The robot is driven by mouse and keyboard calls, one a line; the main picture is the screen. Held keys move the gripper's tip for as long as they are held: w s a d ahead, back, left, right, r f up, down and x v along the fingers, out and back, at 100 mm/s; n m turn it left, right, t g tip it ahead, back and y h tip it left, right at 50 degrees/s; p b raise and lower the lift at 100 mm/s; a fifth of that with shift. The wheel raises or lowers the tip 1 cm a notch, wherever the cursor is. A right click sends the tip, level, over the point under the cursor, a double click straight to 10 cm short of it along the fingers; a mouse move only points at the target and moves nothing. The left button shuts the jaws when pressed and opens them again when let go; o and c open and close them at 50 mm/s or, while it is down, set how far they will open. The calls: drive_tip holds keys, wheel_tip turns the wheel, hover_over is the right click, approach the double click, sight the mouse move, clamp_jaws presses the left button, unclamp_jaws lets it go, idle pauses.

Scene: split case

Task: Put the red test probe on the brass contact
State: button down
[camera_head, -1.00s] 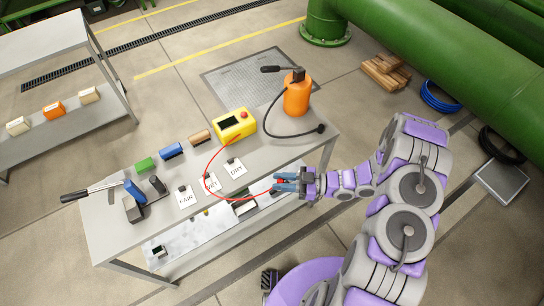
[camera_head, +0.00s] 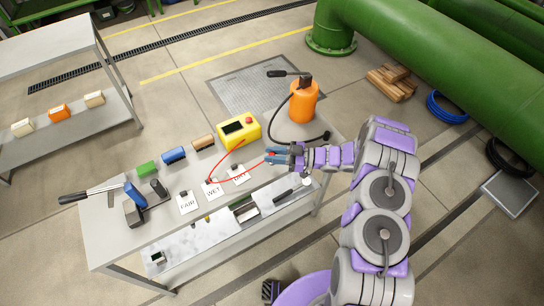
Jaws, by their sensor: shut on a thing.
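My gripper (camera_head: 273,155), with blue fingers, is shut on the red test probe (camera_head: 267,154) above the right part of the grey bench top. The fingers hide most of the probe. Its red cable (camera_head: 215,170) loops left and up to the yellow tester box (camera_head: 239,131), which has a dark screen and a red button. I cannot make out the brass contact for certain. A small yellowish spot (camera_head: 207,219) shows on the pale lower level at the front of the bench, left of and below my gripper.
Cards reading FAIR (camera_head: 187,203), WET (camera_head: 212,189) and DRY (camera_head: 240,174) stand on the bench. An orange bottle (camera_head: 304,101) with a black hose is behind my gripper. Green, blue and tan blocks line the back.

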drive_tip(key=shift+w+a, duration=0.1)
drive_tip(key=shift+w, duration=0.2)
drive_tip(key=f, duration=0.1)
drive_tip(key=w+f+b, duration=0.1)
drive_tip(key=shift+a+f, duration=0.15)
drive_tip(key=shift+f, duration=0.5)
drive_tip(key=c, duration=0.9)
unclamp_jaws()
drive_tip(key=shift+w+f, duration=0.1)
drive_tip(key=shift+f, duration=0.05)
drive_tip(key=shift+f+b, duration=0.1)
drive_tip(key=shift+b, duration=0.35)
drive_tip(key=d+p, duration=0.2)
drive_tip(key=d, duration=0.6)
drive_tip(key=d+p, duration=0.2)
drive_tip(key=d, duration=0.7)
drive_tip(key=shift+d+r+p, duration=0.2)
drive_tip(key=shift+d+p, duration=0.05)
drive_tip(key=shift+p, duration=0.1)
